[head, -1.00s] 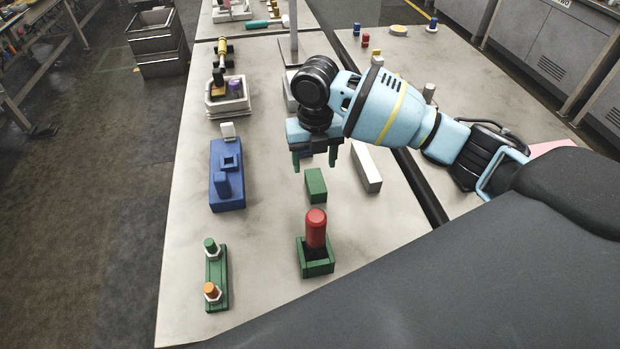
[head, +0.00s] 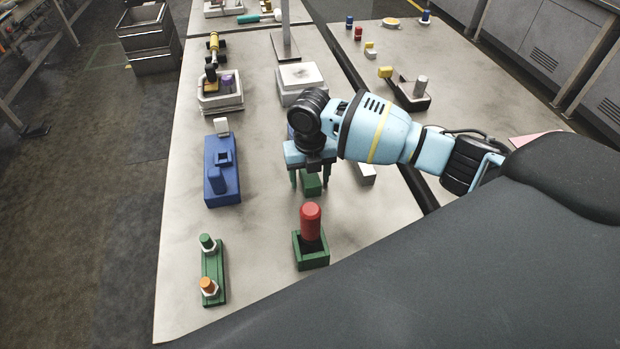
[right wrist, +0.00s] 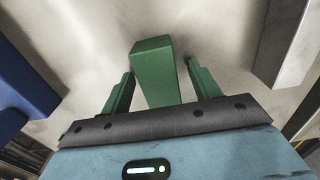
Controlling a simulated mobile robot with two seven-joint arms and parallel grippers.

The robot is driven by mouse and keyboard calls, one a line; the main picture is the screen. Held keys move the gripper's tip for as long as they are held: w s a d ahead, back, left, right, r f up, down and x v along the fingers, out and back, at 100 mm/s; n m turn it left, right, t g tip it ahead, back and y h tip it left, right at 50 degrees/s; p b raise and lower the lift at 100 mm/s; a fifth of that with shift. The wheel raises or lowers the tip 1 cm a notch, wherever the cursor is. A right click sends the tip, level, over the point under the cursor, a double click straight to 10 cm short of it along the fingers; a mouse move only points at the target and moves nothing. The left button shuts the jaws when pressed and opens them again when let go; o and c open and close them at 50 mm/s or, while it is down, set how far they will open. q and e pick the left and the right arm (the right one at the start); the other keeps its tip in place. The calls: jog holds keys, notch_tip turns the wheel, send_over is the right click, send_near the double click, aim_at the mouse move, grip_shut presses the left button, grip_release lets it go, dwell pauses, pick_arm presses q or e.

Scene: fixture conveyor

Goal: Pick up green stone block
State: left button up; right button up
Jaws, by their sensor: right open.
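The green stone block (head: 311,184) lies on the light table, partly hidden behind my right gripper (head: 309,186) in the head view. In the right wrist view the green block (right wrist: 157,72) stands out between the two green fingers of my right gripper (right wrist: 158,82). The fingers are open, one on each side of the block, with a gap visible on both sides. I cannot tell from the pictures how far down the fingertips reach along the block. My left gripper is not in view.
A red cylinder (head: 310,221) stands in a green holder (head: 312,261) in front of the block. A blue fixture (head: 222,187) is to the left, and a pale bar (head: 367,174) lies close on the right. A green plate with pegs (head: 213,262) is at front left.

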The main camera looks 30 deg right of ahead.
jog(key=c, duration=1.2)
jog(key=shift+r, duration=0.1)
notch_tip(320, 180, up, 10)
jog(key=shift+f, duration=0.1)
